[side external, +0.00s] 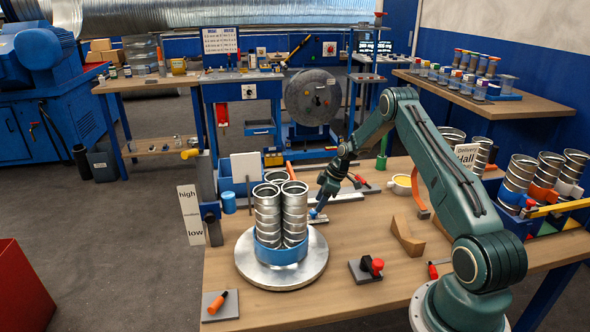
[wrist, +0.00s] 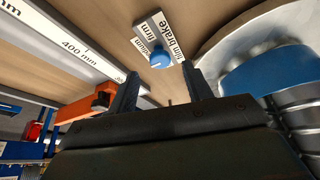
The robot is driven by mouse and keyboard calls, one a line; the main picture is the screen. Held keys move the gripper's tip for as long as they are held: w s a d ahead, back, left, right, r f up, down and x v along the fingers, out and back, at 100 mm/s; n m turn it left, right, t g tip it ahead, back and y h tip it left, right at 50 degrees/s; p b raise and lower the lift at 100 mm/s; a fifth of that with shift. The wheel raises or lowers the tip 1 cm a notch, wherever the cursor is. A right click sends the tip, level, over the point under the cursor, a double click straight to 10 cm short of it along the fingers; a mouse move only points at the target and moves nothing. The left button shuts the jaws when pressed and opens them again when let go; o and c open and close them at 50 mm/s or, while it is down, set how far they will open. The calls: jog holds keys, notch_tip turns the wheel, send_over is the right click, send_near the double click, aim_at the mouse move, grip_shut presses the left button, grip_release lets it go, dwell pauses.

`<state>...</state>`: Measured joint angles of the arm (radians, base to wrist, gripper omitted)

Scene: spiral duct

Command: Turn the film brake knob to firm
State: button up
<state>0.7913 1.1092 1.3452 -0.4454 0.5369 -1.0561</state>
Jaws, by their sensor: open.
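The film brake plate (wrist: 148,28) is a light plate with black lettering in the wrist view; "film brake" and "firm" can be read, and another word is partly covered. The round blue knob (wrist: 160,57) sits on it. My gripper (wrist: 159,74) is open and empty, with its dark fingertips on either side of the knob's line of sight and the knob just beyond them, seemingly not touched. In the side view my gripper (side external: 320,207) points down beside the turntable, and a small blue part (side external: 314,213) shows at its tip. The knob's pointer is not clear.
Several shiny ducts (side external: 281,210) with a blue band stand on the round metal turntable (side external: 280,272), close left of my gripper. A ruler rail (wrist: 75,45) with an orange stop (wrist: 88,104) lies on the other side. A wooden block (side external: 407,237) and a red-knobbed device (side external: 367,269) stand nearer.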

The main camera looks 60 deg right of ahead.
aim_at(314, 214)
jog(key=shift+x, duration=2.15)
jog(key=c, duration=1)
